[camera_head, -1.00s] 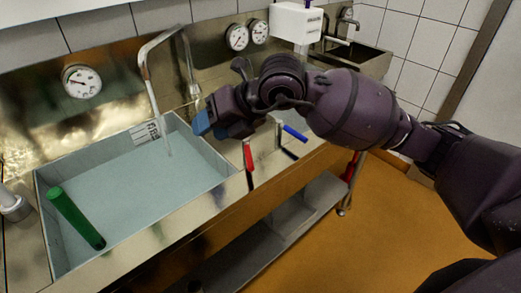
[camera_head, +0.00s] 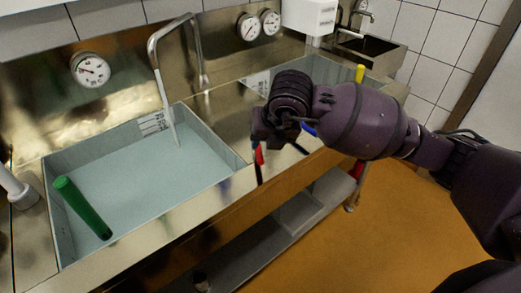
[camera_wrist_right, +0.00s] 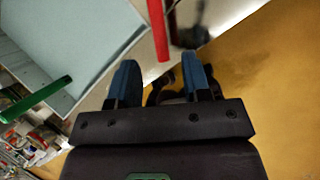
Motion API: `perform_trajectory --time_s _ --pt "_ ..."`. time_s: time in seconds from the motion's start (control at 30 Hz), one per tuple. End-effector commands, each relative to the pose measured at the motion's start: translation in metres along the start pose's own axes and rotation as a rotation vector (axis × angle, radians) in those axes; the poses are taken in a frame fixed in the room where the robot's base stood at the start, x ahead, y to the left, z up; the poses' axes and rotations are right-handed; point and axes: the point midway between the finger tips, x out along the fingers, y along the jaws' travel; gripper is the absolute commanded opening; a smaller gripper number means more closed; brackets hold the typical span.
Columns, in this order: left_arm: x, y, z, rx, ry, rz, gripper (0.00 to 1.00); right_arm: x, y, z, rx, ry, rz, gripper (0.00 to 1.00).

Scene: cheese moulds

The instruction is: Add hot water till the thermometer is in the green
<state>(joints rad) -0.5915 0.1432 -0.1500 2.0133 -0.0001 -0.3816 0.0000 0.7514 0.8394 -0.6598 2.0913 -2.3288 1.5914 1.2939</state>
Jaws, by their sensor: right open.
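The red lever (camera_head: 259,155) is on the front of the steel counter, with the blue lever (camera_head: 308,129) to its right, partly behind my arm. My right gripper (camera_head: 262,140) is at the red lever, its fingers mostly hidden in the head view. In the right wrist view the open blue fingers (camera_wrist_right: 160,68) point toward the red lever (camera_wrist_right: 157,30), which lies ahead between them. The basin (camera_head: 237,163) holds pale blue water (camera_head: 150,180) under a bent spout (camera_head: 158,80). A round dial (camera_head: 90,69) is on the back panel; its coloured zones are too small to read.
A green rod (camera_head: 82,207) leans in the basin's left part. Two more dials (camera_head: 260,24) and a white box (camera_head: 310,16) are at the back. A yellow-topped object (camera_head: 360,73) stands right of the arm. The orange floor is clear at right.

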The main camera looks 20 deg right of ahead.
Motion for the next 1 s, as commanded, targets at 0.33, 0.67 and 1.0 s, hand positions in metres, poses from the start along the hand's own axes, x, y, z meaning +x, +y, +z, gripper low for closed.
perform_trajectory --time_s 0.33,0.67,1.0 --pt "0.005 0.002 -0.003 0.002 0.011 0.003 0.43 0.049 0.0 -0.001 0.001 0.003 0.0 0.44" --pt "0.005 0.001 -0.004 0.005 0.012 0.004 0.43 0.057 0.0 0.0 -0.001 0.001 0.001 0.44" --pt "0.005 0.001 -0.001 0.005 0.007 0.004 0.43 0.057 0.0 0.0 -0.001 0.0 0.001 0.11"
